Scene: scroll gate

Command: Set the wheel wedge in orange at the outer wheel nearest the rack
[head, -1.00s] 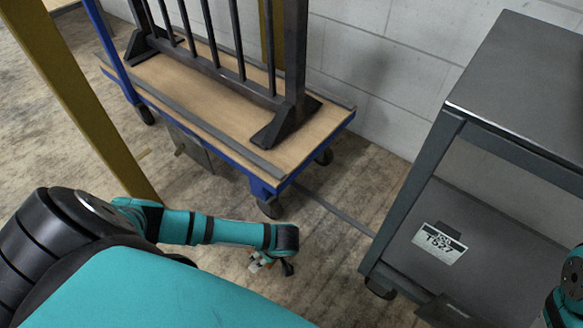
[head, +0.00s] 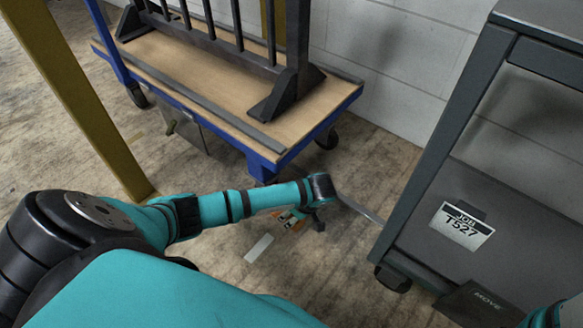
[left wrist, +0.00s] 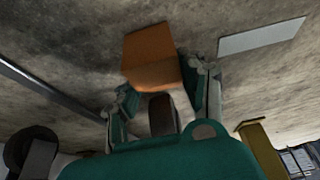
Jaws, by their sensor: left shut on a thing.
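My left gripper (head: 298,218) is shut on the orange wheel wedge (head: 288,221) low over the floor, in front of the blue cart's right corner. In the left wrist view the orange wedge (left wrist: 150,57) sits between the fingers of the left gripper (left wrist: 165,98). The blue cart (head: 225,132) carries a dark barred frame. Its back right wheel (head: 328,138) stands near the wall and its front left wheel (head: 137,96) is in view. The front right wheel is mostly hidden behind my left arm. My right gripper is out of view.
A grey shelf unit (head: 410,205) on casters, labelled JOB T527, stands at right. A white plate (head: 258,247) lies on the floor, also seen in the left wrist view (left wrist: 262,37). A yellow post (head: 85,110) stands at left. Floor between cart and unit is mostly clear.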

